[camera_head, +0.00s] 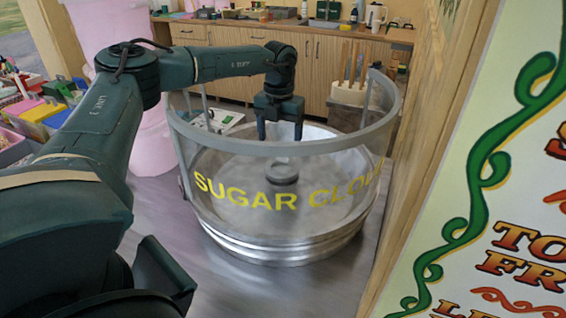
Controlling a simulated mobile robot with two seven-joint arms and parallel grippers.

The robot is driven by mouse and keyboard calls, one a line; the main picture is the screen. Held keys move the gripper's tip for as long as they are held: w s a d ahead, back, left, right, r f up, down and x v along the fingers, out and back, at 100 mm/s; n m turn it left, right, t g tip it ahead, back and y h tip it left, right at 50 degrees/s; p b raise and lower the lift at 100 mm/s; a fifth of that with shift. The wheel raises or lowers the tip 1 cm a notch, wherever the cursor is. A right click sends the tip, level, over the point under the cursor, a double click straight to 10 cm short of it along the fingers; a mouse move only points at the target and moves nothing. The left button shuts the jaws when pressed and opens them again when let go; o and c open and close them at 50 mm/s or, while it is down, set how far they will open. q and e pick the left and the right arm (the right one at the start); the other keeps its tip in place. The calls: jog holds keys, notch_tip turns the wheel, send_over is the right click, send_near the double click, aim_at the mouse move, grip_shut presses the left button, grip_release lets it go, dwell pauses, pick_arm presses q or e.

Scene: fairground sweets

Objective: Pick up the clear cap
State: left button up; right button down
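The clear cap appears to be the see-through curved guard (230,146) with a grey rim and yellow "SUGAR CLOUD" lettering. It stands upright around a round metal bowl (290,252), which has a dark hub (282,174) at its centre. My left gripper (280,132) points down just behind the guard's front rim, above the bowl. Its two fingers are apart with nothing seen between them. The fingertips meet the rim's line in the picture, and I cannot tell whether they touch it. My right gripper is out of view.
Wooden sticks stand in a pale block (350,92) at the back right of the bowl. A wooden wall and a painted sign (500,200) close off the right side. A pink container (150,140) stands at the left. Bare metal counter (260,285) shows in front.

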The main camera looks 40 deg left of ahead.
pick_arm(q)
jog(key=shift+w+d+f+p, duration=0.1)
jog(key=shift+f+p, duration=0.2)
jog(key=shift+f, duration=1.4)
jog(key=shift+w+d+f+p, duration=0.1)
jog(key=shift+f+p, duration=0.2)
jog(key=shift+f, duration=1.4)
jog(key=shift+s, duration=0.1)
jog(key=c, duration=0.9)
jog(key=shift+s, duration=0.1)
jog(key=c, duration=0.3)
